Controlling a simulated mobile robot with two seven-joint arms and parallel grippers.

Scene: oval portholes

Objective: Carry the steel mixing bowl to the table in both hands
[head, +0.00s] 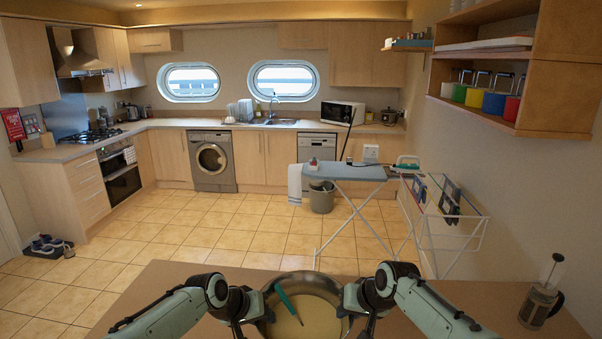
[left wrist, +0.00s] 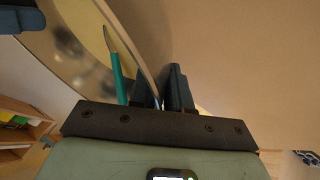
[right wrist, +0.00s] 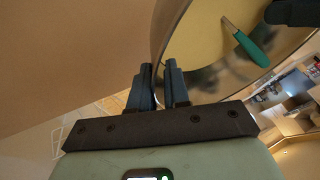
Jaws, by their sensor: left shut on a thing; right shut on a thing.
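The steel mixing bowl (head: 322,282) is at the bottom middle of the head view, with pale yellow stuff inside. A teal-handled tool (head: 286,303) leans in it. My left gripper (head: 262,304) is shut on the bowl's left rim; in the left wrist view its fingers (left wrist: 160,84) straddle the wall. My right gripper (head: 348,301) is shut on the right rim; the right wrist view shows its fingers (right wrist: 158,76) on either side of the wall. The brown table top (head: 180,278) lies beneath. The bowl's underside is hidden, so I cannot tell whether it touches the table.
A cafetiere (head: 541,294) stands at the table's right end. Beyond the table are an ironing board (head: 343,172) and a drying rack (head: 450,222). A wall shelf with coloured mugs (head: 493,102) hangs upper right. The table left of my arms is clear.

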